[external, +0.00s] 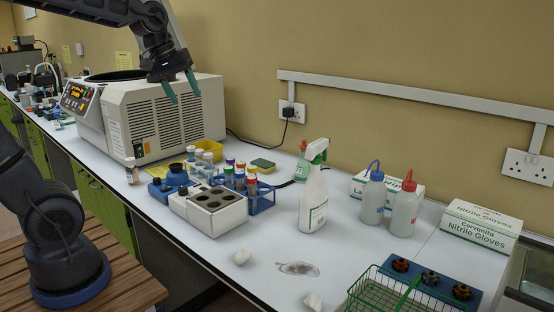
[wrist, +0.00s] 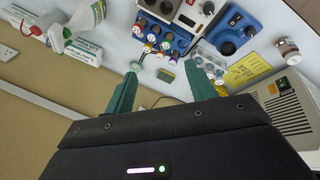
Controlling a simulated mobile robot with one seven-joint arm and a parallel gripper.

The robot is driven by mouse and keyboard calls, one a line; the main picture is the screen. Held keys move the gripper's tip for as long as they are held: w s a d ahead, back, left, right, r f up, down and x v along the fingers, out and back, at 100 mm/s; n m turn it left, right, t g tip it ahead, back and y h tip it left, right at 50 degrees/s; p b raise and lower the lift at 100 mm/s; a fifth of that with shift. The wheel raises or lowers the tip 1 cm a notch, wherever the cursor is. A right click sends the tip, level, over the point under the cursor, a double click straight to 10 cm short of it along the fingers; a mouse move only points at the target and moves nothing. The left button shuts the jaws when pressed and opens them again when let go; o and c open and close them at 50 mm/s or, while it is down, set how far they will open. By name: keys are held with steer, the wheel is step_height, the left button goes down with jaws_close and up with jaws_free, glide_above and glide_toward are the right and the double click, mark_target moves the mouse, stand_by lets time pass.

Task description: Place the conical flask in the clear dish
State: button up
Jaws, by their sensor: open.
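My gripper (external: 182,88) is open and empty, with its two green fingers apart, in front of the white vented machine and above the bench. In the wrist view its fingers (wrist: 162,70) point toward the bench near the coloured-cap tubes and the sponge. A flat, clear oval thing (external: 298,268) lies on the bare bench in front of the spray bottle; it looks like the clear dish, and nothing shows on it. I cannot pick out the conical flask with certainty in either view.
A white spray bottle (external: 313,195) stands mid-bench, with two wash bottles (external: 404,207) to its right. A blue tube rack (external: 262,198) and a white block with wells (external: 208,208) stand left. A green wire basket (external: 385,292) is at front right. The vented machine (external: 160,118) is tall.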

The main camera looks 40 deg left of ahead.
steer(key=s+f+m, duration=0.2)
steer(key=s+m, duration=0.1)
steer(key=s, duration=0.4)
steer(key=s+a+f+m+y, duration=0.1)
steer(key=s+f+m, duration=0.2)
steer(key=s, duration=0.5)
steer(key=shift+s+a+m+t, duration=0.2)
steer(key=shift+a+m+t, duration=0.1)
steer(key=shift+m, duration=0.5)
